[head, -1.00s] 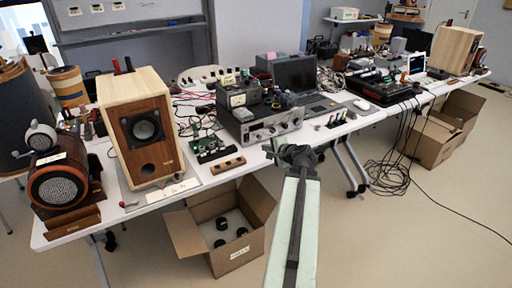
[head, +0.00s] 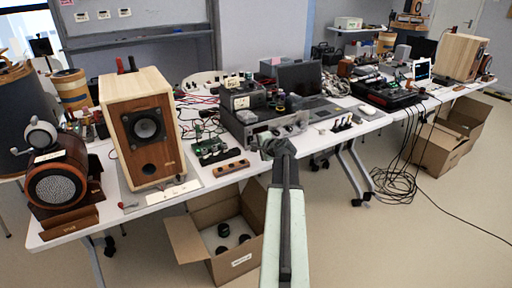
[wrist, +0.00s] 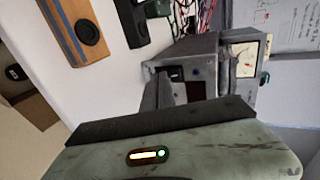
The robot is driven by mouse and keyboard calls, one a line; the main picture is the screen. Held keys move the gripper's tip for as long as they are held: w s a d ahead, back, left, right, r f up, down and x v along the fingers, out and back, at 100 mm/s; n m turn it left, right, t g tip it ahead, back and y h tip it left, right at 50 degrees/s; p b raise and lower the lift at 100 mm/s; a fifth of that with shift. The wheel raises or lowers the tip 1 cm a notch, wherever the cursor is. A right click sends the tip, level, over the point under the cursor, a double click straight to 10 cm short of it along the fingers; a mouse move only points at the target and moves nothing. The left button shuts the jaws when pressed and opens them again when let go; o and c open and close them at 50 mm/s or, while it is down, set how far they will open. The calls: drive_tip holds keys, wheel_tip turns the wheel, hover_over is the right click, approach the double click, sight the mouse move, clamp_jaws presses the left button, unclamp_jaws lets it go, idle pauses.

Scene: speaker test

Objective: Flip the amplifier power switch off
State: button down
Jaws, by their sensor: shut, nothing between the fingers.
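The amplifier (head: 295,124) is a grey box with a silver, knobbed front near the table's front edge. My gripper (head: 268,143) is shut and empty, close in front of the left part of that front. In the head view it hides part of the panel. In the wrist view the amplifier (wrist: 197,46) appears turned on its side. A small dark square with a light mark (wrist: 176,73) on its front looks like the power switch; its position is unclear. My gripper's grey finger (wrist: 165,90) is just beside it. I cannot tell whether they touch.
A meter box (head: 243,97) stands on the amplifier, and a laptop (head: 300,80) is behind it. A wooden block with knobs (head: 231,168) and a green circuit board (head: 212,150) lie to the left. An open carton (head: 190,240) stands below the table edge.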

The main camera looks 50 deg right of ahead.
drive_tip(key=shift+w+d+f+b, duration=0.15)
drive_tip(key=shift+w+f+b, duration=0.15)
drive_tip(key=shift+w+b, duration=0.1)
drive_tip(key=shift+s+f, duration=0.1)
drive_tip(key=shift+s, duration=0.05)
drive_tip(key=shift+r, duration=0.2)
